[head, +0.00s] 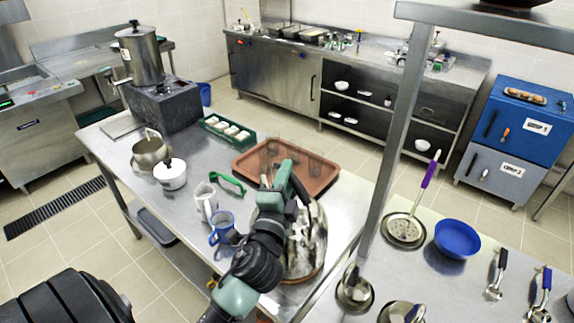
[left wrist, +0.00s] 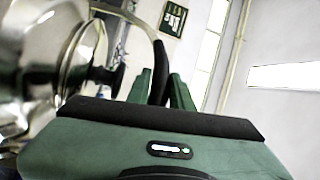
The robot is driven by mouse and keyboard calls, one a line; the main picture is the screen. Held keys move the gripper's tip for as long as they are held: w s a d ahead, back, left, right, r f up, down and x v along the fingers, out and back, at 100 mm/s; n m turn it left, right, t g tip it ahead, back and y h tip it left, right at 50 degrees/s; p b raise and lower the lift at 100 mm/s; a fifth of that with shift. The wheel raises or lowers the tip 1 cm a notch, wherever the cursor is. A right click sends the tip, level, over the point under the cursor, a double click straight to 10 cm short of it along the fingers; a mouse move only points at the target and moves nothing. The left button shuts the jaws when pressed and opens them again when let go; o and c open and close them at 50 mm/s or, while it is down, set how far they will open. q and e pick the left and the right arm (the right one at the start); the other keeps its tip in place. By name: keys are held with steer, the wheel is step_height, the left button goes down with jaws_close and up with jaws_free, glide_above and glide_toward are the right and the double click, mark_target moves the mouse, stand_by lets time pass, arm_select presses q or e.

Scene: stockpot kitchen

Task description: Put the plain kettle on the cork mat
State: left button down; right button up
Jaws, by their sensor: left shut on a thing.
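A shiny steel kettle (head: 304,240) is partly hidden behind my left arm in the head view. In the left wrist view the kettle (left wrist: 35,60) fills the left side, with a black lid knob and an arched handle with a black grip. My left gripper (head: 284,178) is shut on that handle; its green fingers (left wrist: 160,88) stand on both sides of the grip. A brown round edge (head: 308,277), perhaps the cork mat, shows under the kettle. I cannot tell whether the kettle touches it. My right gripper is not in view.
A brown tray (head: 322,174) lies behind the kettle. A metal post (head: 398,130) rises on the right.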

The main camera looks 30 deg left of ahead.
arm_select(q)
steer(key=shift+f, duration=0.35)
steer(key=c, duration=1.3)
jaws_free()
steer(key=shift+f, duration=0.2)
steer(key=shift+o, duration=0.2)
steer(key=shift+s+d, duration=0.1)
steer(key=shift+s+d+f+b, duration=0.1)
steer(key=shift+s+f+b, duration=0.1)
steer(key=shift+s+b, duration=0.15)
steer(key=r+b+v, duration=0.1)
steer(key=b+v, duration=0.2)
steer(key=v, duration=0.8)
steer(key=shift+f+b, duration=0.35)
steer(key=shift+b, duration=0.05)
